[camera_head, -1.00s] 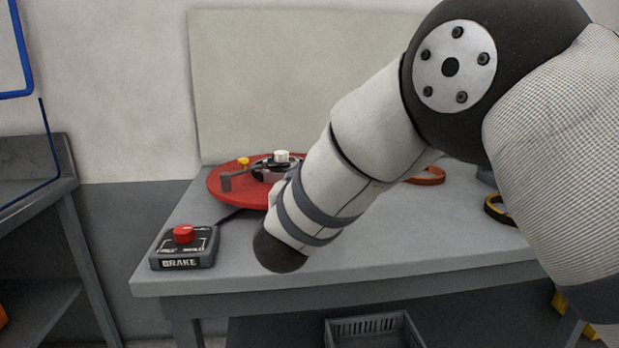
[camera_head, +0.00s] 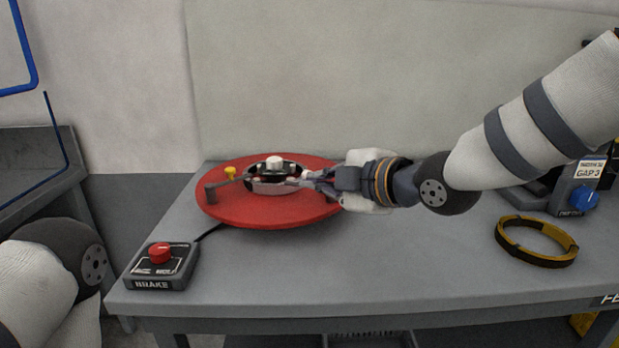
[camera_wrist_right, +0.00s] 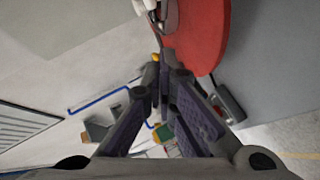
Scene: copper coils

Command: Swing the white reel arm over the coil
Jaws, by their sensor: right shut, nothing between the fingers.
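The red reel disc (camera_head: 240,212) lies flat at the table's back left, with a round black-and-silver hub and a white knob (camera_head: 274,162) at its middle. No plainly white arm can be told apart. My right gripper (camera_head: 312,180) is over the disc's right part, close beside the hub; contact cannot be told. In the right wrist view its fingers (camera_wrist_right: 161,66) meet, empty, with the red disc (camera_wrist_right: 200,30) beyond. My left gripper is out of view.
A yellow peg (camera_head: 230,173) stands at the disc's back left. The brake box (camera_head: 160,268) with its red button sits at the front left. A yellow-black ring (camera_head: 536,240) and a blue-knobbed box (camera_head: 573,195) are at the right. The table's front middle is clear.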

